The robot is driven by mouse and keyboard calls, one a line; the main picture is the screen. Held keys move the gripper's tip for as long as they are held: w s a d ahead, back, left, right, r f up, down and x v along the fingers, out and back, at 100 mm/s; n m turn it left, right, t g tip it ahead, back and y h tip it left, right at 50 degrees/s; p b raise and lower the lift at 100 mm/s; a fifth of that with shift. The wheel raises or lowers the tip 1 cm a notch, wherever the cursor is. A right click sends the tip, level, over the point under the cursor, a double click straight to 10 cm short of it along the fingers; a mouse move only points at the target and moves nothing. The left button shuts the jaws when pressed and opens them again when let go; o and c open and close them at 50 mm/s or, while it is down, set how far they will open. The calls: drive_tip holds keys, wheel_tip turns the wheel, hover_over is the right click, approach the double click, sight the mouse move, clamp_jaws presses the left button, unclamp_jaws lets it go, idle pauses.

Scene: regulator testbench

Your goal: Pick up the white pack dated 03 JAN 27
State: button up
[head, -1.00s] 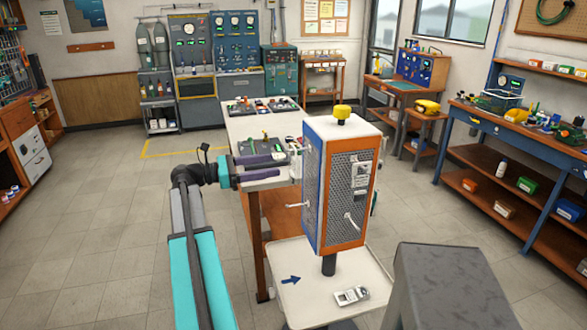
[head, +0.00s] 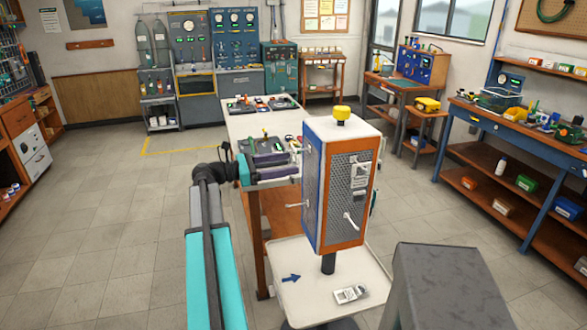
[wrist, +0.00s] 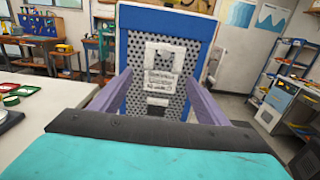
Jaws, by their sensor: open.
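A display stand (head: 340,190) with perforated panels stands on a white tray base. In the wrist view, a white pack (wrist: 163,60) hangs on the blue-framed panel (wrist: 136,92) straight ahead; its print is too blurred to read a date. My gripper (wrist: 158,80) is open, its purple fingers on either side of the view, with the pack between and beyond them. In the head view, my gripper (head: 290,171) is beside the stand's left side. Another white pack (head: 360,175) hangs on the orange-framed panel, and one (head: 350,294) lies on the base; their dates are unreadable.
White hooks (head: 350,220) stick out of the stand's panels. A white-topped table (head: 245,122) with trays and devices stands behind the arm. A grey block (head: 445,280) is at front right. The floor at left is clear.

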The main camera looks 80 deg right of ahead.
sight(290, 159)
drive_tip(key=shift+p+x, duration=0.3)
drive_tip(key=shift+x, duration=1.2)
drive_tip(key=c, duration=1.1)
drive_tip(key=shift+c, duration=0.2)
drive_tip(key=shift+r, duration=0.25)
drive_tip(key=shift+r+b, duration=0.4)
drive_tip(key=shift+r, duration=0.05)
drive_tip(key=b+v, duration=0.3)
drive_tip(key=v, duration=1.5)
drive_tip(key=shift+a+r, duration=0.1)
